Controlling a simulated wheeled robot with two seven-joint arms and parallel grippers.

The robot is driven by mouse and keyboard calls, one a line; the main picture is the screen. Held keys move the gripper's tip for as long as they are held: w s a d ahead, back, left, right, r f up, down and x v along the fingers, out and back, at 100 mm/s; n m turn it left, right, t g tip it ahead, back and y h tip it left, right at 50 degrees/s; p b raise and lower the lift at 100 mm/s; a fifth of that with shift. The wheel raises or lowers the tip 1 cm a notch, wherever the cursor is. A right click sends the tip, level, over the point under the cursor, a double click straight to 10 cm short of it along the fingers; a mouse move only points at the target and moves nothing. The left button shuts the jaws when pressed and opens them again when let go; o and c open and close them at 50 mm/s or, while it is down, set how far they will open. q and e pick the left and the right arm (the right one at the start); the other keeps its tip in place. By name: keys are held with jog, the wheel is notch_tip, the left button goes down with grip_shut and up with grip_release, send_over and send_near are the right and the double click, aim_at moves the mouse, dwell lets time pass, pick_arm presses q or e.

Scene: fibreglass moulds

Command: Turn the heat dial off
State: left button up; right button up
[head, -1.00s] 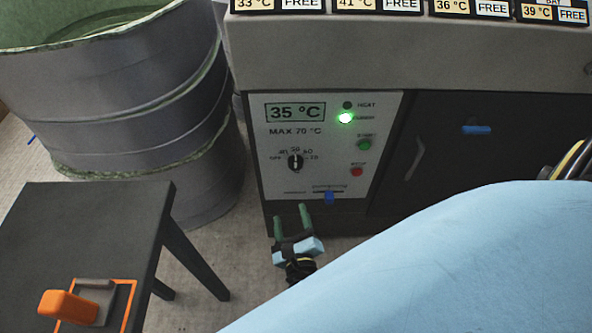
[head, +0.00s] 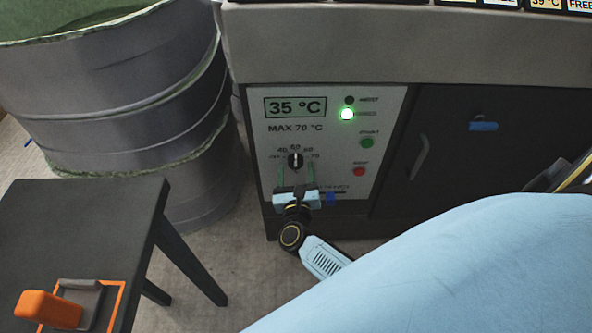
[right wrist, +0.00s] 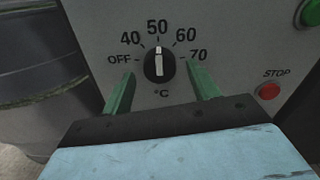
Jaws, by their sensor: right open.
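The heat dial (head: 295,160) is a black round knob with a white pointer line on the light grey control panel (head: 385,110). In the right wrist view the dial (right wrist: 159,65) has its line upright, at the 50 mark; OFF is printed at its left. My right gripper (head: 296,176) is open just below the dial in the head view. In the right wrist view its green fingers (right wrist: 160,88) stand left and right of the dial's lower part, apart from it; how far short of the panel they are I cannot tell. My left gripper is not in view.
A dark stool (head: 90,215) and grey drums (head: 140,100) stand at left.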

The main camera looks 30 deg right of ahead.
jog(key=shift+w+d, duration=0.3)
jog(key=shift+w, duration=0.15)
jog(key=c, duration=1)
